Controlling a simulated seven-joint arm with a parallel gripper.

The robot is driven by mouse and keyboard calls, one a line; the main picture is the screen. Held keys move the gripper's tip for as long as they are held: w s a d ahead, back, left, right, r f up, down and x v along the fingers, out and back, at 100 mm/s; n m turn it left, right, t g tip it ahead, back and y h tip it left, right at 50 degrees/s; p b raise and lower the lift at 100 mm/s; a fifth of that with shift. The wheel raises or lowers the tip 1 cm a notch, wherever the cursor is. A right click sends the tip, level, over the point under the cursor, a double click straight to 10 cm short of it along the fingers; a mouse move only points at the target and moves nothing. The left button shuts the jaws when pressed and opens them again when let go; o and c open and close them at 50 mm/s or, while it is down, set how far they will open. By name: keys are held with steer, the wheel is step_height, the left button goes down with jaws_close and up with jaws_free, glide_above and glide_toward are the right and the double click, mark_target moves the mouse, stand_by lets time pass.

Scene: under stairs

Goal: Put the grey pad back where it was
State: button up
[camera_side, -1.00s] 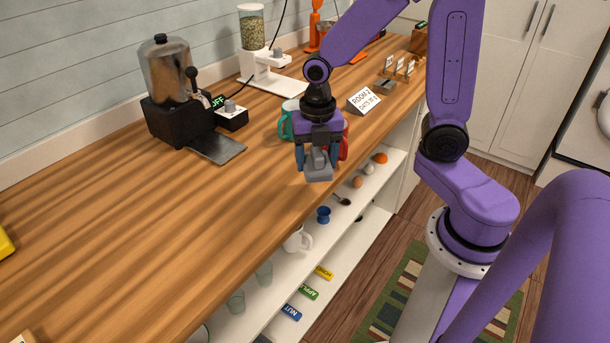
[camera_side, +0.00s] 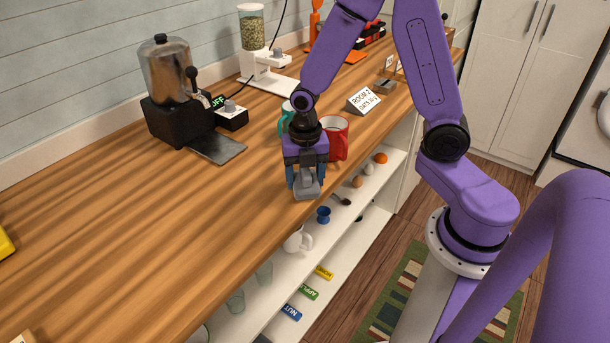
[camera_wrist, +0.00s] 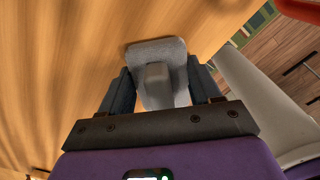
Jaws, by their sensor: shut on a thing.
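The grey pad (camera_side: 307,187) is a small flat block with a raised grip on top. My gripper (camera_side: 305,178) is shut on it, pointing down at the front edge of the wooden counter. In the wrist view the pad (camera_wrist: 157,58) sits between the two dark fingers of my gripper (camera_wrist: 160,85), held by its grip. Counter wood shows beyond it. I cannot tell whether the pad touches the counter or hangs just above it.
A red mug (camera_side: 335,138) and a teal mug (camera_side: 285,120) stand just behind my gripper. A black machine (camera_side: 177,110) with a dark plate (camera_side: 216,147) stands left.

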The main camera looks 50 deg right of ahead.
steer(key=o, duration=1)
steer(key=shift+f, duration=0.15)
step_height(320, 180, up, 12)
steer(key=shift+f, duration=0.2)
steer(key=shift+s+r, duration=0.1)
steer(key=shift+r, duration=0.3)
steer(key=s+a+m, duration=0.1)
steer(key=s+m, duration=0.3)
steer(key=s, duration=0.2)
steer(key=s+a+m, duration=0.1)
steer(key=s+m, duration=0.4)
steer(key=s, duration=0.2)
steer(key=s+a+m, duration=0.1)
steer(key=s+m, duration=0.4)
steer(key=s, duration=0.2)
steer(key=shift+a+f, duration=0.15)
steer(key=shift+w, duration=0.1)
